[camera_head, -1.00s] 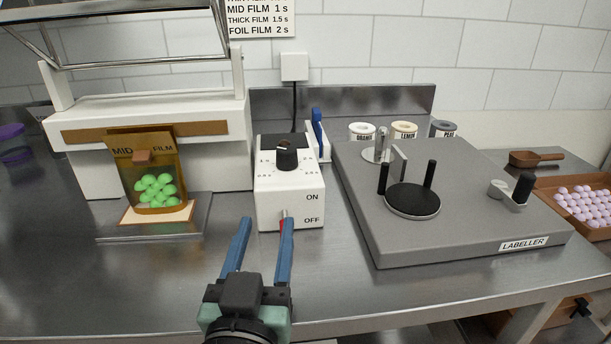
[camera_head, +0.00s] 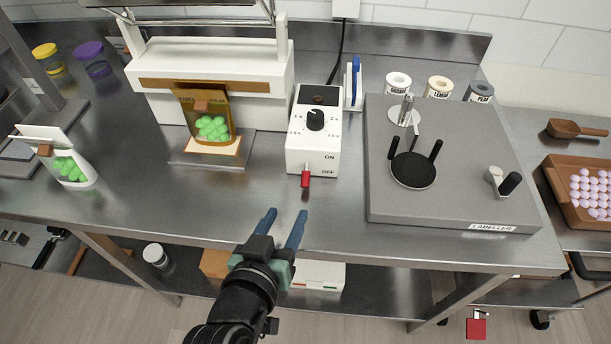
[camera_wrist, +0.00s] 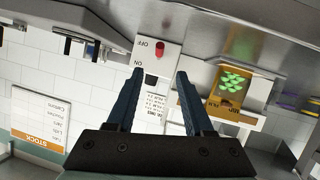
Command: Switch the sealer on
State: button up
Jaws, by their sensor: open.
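The sealer (camera_head: 212,77) is a white machine on the steel bench with a film pouch of green gummies (camera_head: 210,122) at its front. Its white control box (camera_head: 313,135) stands just right, with a black dial (camera_head: 315,120) and ON and OFF marks. A red-tipped switch lever (camera_head: 306,177) points down at the OFF end.
The grey labeller (camera_head: 450,195) stands right of the control box. A blue-handled tool (camera_head: 355,80) stands behind the box. Another gummy pouch (camera_head: 68,165) is at the left. Bare bench lies between pouch and sealer.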

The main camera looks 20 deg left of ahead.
aim_at(304, 181)
jog(key=x, duration=1.1)
jog(key=shift+w, duration=0.35)
jog(key=shift+c, duration=0.2)
grip_shut()
